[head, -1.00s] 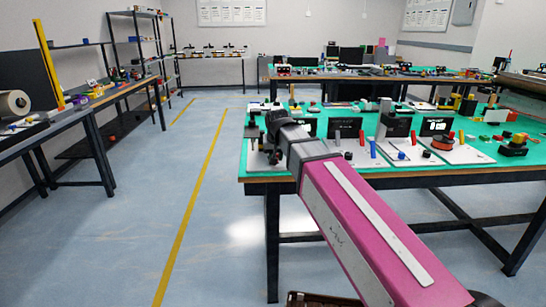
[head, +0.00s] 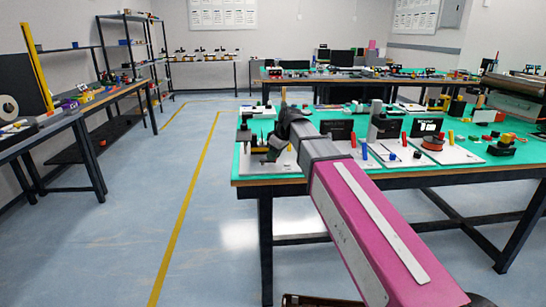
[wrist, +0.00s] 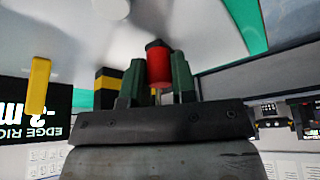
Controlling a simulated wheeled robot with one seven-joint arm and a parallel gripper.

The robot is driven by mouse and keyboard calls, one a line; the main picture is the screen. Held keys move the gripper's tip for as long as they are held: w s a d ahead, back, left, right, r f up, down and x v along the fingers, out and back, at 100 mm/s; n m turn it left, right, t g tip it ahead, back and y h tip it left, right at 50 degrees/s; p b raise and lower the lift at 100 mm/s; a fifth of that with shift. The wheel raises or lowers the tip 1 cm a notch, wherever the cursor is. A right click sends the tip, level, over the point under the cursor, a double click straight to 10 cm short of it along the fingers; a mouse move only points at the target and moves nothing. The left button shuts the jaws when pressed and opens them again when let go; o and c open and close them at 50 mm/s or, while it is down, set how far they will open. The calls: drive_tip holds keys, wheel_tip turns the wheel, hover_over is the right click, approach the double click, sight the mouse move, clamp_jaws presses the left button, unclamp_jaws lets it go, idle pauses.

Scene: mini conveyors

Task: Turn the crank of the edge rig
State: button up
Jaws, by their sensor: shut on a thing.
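My gripper is shut on this knob. The rig's dark display (wrist: 35,120) shows upside down at the left, with "EDGE RIG" and a reading that is partly cut off. In the head view my gripper (head: 268,150) is small and dark at the rig. The crank arm is hidden.
Other white-based rigs with dark displays (head: 427,127) stand to the right on the green table (head: 500,166). In the wrist view, a yellow post (wrist: 39,84) and a yellow-black block (wrist: 107,84) are left of the knob. The floor (head: 215,235) left of the table is clear.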

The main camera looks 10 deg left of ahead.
drive_tip(key=n, duration=0.1)
drive_tip(key=w+n+g, duration=0.1)
drive_tip(key=n, duration=0.1)
drive_tip(key=w+n, duration=0.1)
drive_tip(key=shift+a+n+g, duration=0.25)
drive_tip(key=shift+n+g, duration=0.05)
drive_tip(key=shift+g, duration=0.1)
drive_tip(key=shift+w+a+n+g, duration=0.25)
drive_tip(key=shift+n+g, duration=0.1)
drive_tip(key=shift+n, duration=0.55)
drive_tip(key=shift+w+a+n+g, duration=0.1)
drive_tip(key=shift+w+n+g, duration=0.2)
drive_tip(key=shift+n, duration=0.6)
drive_tip(key=shift+s, duration=0.1)
drive_tip(key=o, duration=0.9)
drive_tip(key=v, duration=1)
drive_tip(key=shift+d+r, duration=0.1)
drive_tip(key=shift+r, duration=0.25)
